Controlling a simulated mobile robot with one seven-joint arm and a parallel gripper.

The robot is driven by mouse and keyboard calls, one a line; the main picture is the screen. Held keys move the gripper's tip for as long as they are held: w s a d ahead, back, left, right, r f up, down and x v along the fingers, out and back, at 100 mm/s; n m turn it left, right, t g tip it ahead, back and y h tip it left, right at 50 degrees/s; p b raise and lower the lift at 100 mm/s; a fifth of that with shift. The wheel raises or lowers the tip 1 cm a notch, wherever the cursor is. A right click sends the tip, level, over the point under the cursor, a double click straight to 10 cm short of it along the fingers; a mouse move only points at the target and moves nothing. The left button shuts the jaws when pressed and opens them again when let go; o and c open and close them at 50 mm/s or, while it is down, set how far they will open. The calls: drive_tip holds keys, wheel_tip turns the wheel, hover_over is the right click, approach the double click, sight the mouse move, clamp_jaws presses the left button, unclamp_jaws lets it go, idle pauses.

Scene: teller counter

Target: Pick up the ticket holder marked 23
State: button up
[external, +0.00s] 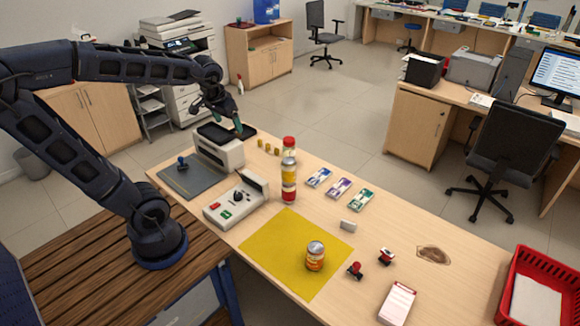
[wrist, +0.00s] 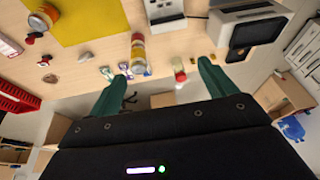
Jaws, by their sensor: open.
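No number 23 is legible in either view, so I cannot tell for sure which thing is the ticket holder. A small pale upright block (external: 348,225) stands on the counter right of the yellow mat; a similar pale piece (wrist: 85,57) shows in the wrist view. Several small yellow pieces (external: 268,148) stand near the counter's back edge, too small to read. My gripper (external: 238,122) is raised above the back left of the counter, near the grey machine. In the wrist view my gripper (wrist: 160,82) has its green fingers wide apart with nothing between them.
A tall stack of cans (external: 289,180) stands mid-counter beside a red-capped item. Three coloured packs (external: 338,188) lie to its right. An orange can (external: 315,256) stands on the yellow mat (external: 275,240). Stamps, a brown stain and a red basket (external: 512,285) are further right.

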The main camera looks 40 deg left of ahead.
drive_tip(key=w+d+f+g, duration=0.1)
drive_tip(key=w+d+f, duration=0.4)
drive_tip(key=w+d, duration=0.5)
drive_tip(key=n+g, duration=0.2)
drive_tip(key=g, duration=0.1)
approach(349, 223)
drive_tip(key=a, duration=0.2)
drive_tip(key=shift+h, duration=0.4)
drive_tip(key=f, duration=0.4)
drive_tip(key=w+f, duration=0.1)
drive_tip(key=f, duration=0.1)
drive_tip(key=shift+d+f, duration=0.2)
drive_tip(key=shift+f, duration=1.1)
drive_tip(key=shift+d+f, duration=0.15)
drive_tip(key=shift+f, duration=1.2)
drive_tip(key=c, duration=1.1)
drive_tip(key=shift+r, duration=0.1)
